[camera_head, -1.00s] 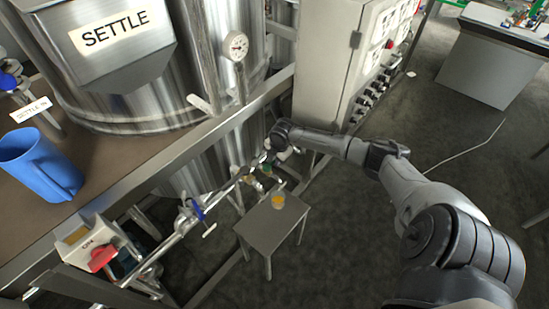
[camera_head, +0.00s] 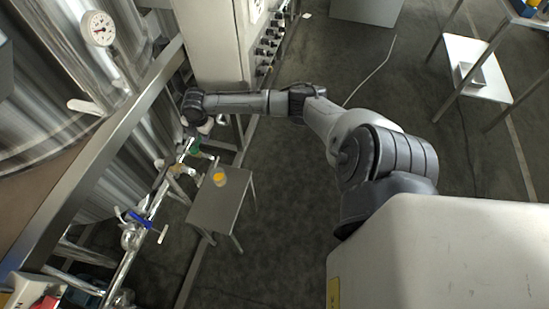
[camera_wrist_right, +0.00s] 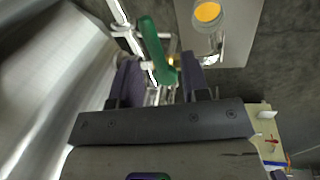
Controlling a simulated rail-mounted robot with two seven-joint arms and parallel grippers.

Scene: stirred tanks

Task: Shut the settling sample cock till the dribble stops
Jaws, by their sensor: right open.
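The green-handled cock (camera_head: 196,147) sits on the steel pipework beside the tank. In the right wrist view its green lever (camera_wrist_right: 155,48) reaches down toward my fingers, its lower end between or just ahead of the fingertips. I cannot tell if they touch. My right gripper (camera_head: 184,146) is open, with its two dark fingers (camera_wrist_right: 160,78) on either side of the lever's line. A glass with yellow-orange content (camera_head: 219,180) stands on a small grey stool (camera_head: 205,213) close by; it also shows in the wrist view (camera_wrist_right: 207,12). A dribble cannot be made out. My left gripper is out of view.
A blue-handled valve (camera_head: 141,217) sits on the same pipework, nearer. A steel beam (camera_head: 95,165) runs along the tank, with a dial gauge (camera_head: 98,29) above. A control cabinet (camera_head: 212,45) stands behind my right wrist. Floor right of the stool is clear.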

